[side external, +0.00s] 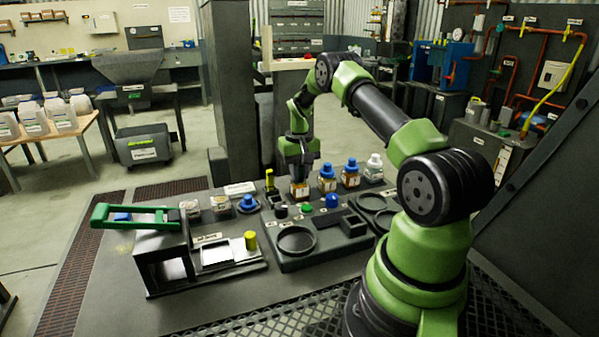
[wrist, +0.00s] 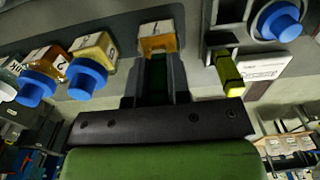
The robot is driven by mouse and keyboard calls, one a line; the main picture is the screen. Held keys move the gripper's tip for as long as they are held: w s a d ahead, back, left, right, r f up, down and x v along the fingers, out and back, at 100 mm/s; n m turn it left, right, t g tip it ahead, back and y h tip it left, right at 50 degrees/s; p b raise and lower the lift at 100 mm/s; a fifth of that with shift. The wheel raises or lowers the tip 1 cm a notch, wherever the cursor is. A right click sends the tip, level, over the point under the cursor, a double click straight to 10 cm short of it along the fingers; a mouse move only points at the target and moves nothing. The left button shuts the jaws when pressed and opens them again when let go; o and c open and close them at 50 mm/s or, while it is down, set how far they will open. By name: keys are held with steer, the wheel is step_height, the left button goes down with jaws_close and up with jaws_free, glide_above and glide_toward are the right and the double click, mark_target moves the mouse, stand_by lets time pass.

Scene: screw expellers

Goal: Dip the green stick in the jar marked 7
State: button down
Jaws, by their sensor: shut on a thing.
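My gripper (side external: 300,178) points down right above an uncapped amber jar (side external: 299,190). In the wrist view my gripper (wrist: 157,72) is shut on the dark green stick (wrist: 158,68), which shows between the fingers. The same amber jar (wrist: 158,42) appears just beyond the fingertips, with a white label whose mark I cannot read surely. The stick's lower end is hidden, so I cannot tell whether it is inside the jar. Two blue-capped jars (side external: 327,176) (side external: 350,174) and a white-capped jar (side external: 374,170) stand to the right of it.
A yellow stick (wrist: 229,75) stands close beside my gripper, with a blue-capped round pot (side external: 248,204) further left. A control panel with knobs and a round recess (side external: 296,240) lies in front. A green-handled press (side external: 150,217) stands at the left of the bench.

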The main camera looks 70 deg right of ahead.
steer(key=shift+r, duration=1.95)
steer(key=shift+r, duration=2.55)
steer(key=shift+a, duration=0.1)
steer(key=w+a+r+n, duration=0.2)
steer(key=a, duration=0.6)
steer(key=w+a+r+n, duration=0.2)
steer(key=a+r+n, duration=0.1)
steer(key=a, duration=0.5)
steer(key=s+a+r+n, duration=0.2)
steer(key=s+a+n, duration=0.2)
steer(key=a, duration=0.9)
